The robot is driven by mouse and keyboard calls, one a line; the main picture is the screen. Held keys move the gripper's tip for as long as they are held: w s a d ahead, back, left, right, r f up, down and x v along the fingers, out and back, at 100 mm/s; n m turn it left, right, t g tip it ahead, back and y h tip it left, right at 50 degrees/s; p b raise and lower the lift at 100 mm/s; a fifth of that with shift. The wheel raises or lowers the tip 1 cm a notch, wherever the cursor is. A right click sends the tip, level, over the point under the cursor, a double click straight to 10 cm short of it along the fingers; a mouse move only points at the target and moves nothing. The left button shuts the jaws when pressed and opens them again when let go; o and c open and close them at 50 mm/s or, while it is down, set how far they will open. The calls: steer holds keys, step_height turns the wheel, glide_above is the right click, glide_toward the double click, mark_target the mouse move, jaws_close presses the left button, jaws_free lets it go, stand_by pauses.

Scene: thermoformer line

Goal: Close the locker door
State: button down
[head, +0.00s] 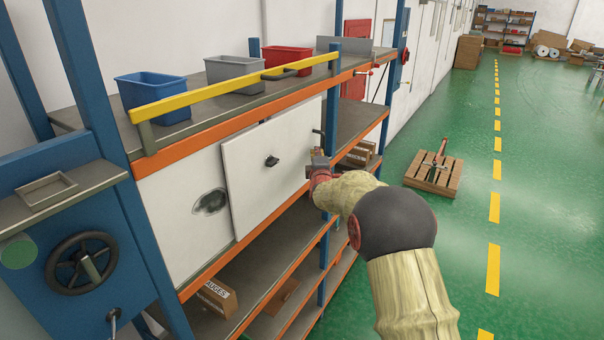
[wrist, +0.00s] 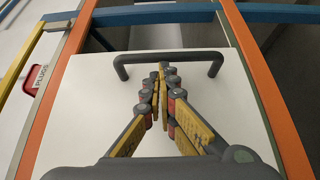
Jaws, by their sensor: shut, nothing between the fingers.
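The locker door (head: 265,185) is a flat white panel on the blue and orange rack, with a small black knob (head: 272,161) near its middle. It stands slightly proud of a white panel to its left. In the wrist view the white door (wrist: 85,105) fills the middle, and a dark bar handle (wrist: 190,54) spans its upper part. My gripper (head: 320,158) is at the door's right edge in the head view. In the wrist view my gripper (wrist: 163,68) is shut and empty, its fingertips close to the handle's middle. I cannot tell whether they touch it.
A white panel (head: 180,215) with a dark oval patch is left of the door. Blue (head: 155,88), grey (head: 232,72) and red (head: 287,60) bins stand on the shelf above, behind a yellow rail (head: 230,88). Cartons sit on lower shelves. A wooden pallet (head: 434,172) lies on open green floor.

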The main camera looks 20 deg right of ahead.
steer(key=w+d+b, duration=0.3)
steer(key=w+d, duration=0.5)
steer(key=d, duration=0.4)
steer(key=shift+w, duration=0.15)
steer(key=shift+a, duration=0.1)
